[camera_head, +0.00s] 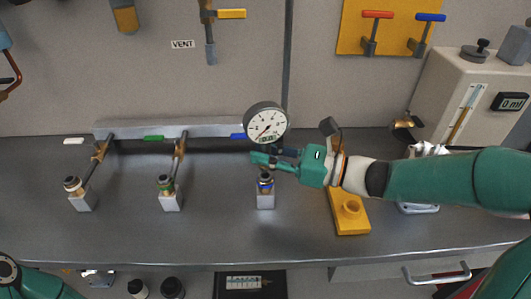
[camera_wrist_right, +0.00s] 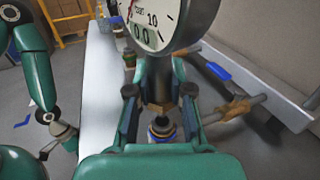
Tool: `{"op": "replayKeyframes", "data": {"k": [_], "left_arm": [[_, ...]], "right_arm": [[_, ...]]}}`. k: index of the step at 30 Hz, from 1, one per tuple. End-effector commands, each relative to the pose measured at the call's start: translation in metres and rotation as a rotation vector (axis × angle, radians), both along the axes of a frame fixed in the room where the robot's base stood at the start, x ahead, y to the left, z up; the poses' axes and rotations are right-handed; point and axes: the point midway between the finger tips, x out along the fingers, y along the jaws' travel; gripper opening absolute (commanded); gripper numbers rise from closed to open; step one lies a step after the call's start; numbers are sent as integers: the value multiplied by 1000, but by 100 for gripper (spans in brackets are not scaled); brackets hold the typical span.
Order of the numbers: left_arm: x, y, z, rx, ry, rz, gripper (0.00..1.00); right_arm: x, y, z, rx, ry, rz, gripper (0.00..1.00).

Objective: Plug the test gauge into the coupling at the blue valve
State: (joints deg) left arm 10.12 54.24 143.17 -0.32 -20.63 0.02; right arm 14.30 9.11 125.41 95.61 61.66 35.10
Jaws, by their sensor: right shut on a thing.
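The test gauge (camera_head: 266,123) is a round dial with a dark rim, upright in my right gripper (camera_head: 268,160). The fingers are shut on its stem below the dial; the gauge also shows in the right wrist view (camera_wrist_right: 160,22). The coupling with a blue ring (camera_head: 265,187) stands on a grey block directly below the gripper. In the wrist view the coupling (camera_wrist_right: 162,132) lies under the stem; whether they touch I cannot tell. The blue valve handle (camera_head: 238,136) is on the rail behind, partly hidden by the gauge. My left gripper (camera_wrist_right: 55,138) shows small and unclear.
Two more couplings stand left, a green-ringed one (camera_head: 167,188) and a plain-looking one (camera_head: 76,187). A yellow stand (camera_head: 351,222) is right of the blue-ringed coupling, under my right arm. A box with a display (camera_head: 475,95) stands at the back right. The front-left bench is clear.

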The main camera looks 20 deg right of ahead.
Motion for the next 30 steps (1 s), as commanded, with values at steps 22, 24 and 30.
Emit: {"op": "replayKeyframes", "data": {"k": [22,24,30], "left_arm": [[0,0,-12,0,0,0,40],[0,0,-14,0,0,0,40],[0,0,-18,0,0,0,40]], "right_arm": [[0,0,-13,1,-1,0,0],[0,0,-15,1,-1,0,0],[0,0,-20,1,-1,0,0]]}}
